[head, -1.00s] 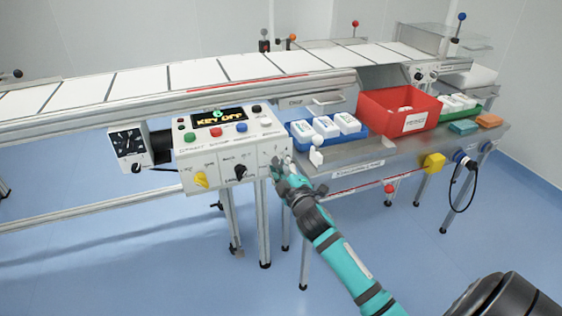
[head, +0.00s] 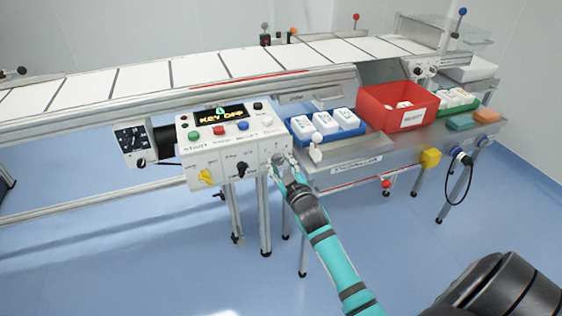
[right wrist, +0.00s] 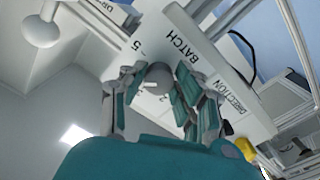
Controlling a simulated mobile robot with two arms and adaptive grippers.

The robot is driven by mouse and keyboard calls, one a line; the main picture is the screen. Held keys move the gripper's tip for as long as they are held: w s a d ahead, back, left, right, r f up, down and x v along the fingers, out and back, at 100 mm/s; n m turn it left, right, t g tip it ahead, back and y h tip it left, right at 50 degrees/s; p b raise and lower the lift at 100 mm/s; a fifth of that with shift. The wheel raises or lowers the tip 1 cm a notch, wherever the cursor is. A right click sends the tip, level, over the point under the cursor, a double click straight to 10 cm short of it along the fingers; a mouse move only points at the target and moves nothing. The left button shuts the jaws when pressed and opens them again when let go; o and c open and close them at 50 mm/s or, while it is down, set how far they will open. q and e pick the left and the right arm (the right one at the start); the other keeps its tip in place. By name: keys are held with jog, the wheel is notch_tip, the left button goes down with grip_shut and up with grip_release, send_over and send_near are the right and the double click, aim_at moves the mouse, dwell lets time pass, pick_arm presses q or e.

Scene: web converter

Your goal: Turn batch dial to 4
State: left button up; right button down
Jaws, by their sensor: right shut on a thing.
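A white control box (head: 217,166) stands below the conveyor, and its screen (head: 222,115) reads KEY OFF. My right gripper (head: 281,162) is at the right end of the box's front face. The digits 5 and 2 show near the dial, but other marks are covered by the fingers. I cannot tell which number the dial points to. My left gripper is out of view.
A yellow selector (head: 206,176) and a black selector (head: 242,169) sit left of my gripper. A blue tray (head: 345,136) and a red bin (head: 372,104) are on the steel table further right.

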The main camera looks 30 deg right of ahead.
jog(key=shift+f, duration=0.15)
jog(key=c, duration=1)
grip_release()
jog(key=v, duration=1.2)
jog(key=shift+s, duration=0.1)
